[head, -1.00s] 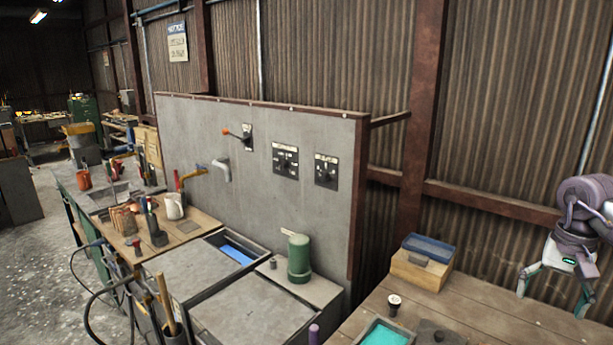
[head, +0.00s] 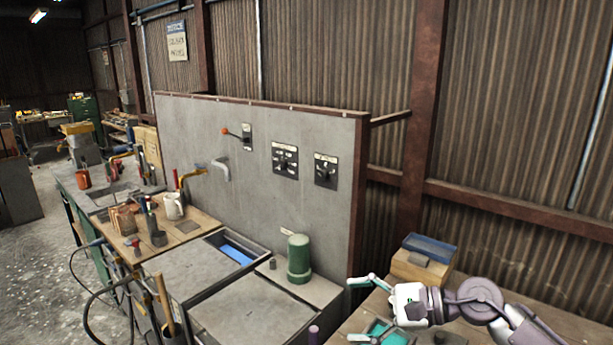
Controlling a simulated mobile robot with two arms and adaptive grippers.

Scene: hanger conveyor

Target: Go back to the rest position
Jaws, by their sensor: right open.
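My right gripper (head: 355,310) is in the lower right of the head view, with its arm coming in from the right. Its two greenish fingers point left and are spread wide apart, with nothing seen between them. It is above the wooden bench (head: 344,326), in front of the wooden box with a blue top (head: 428,249). It hides part of the bench and of the teal tray there. My left gripper is not in view.
A green canister (head: 299,259) stands left of my right gripper, on a grey cabinet. A grey panel (head: 255,170) with a lever and switches rises behind. A brown steel post (head: 424,120) and corrugated wall are at the right. Open floor (head: 40,255) is far left.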

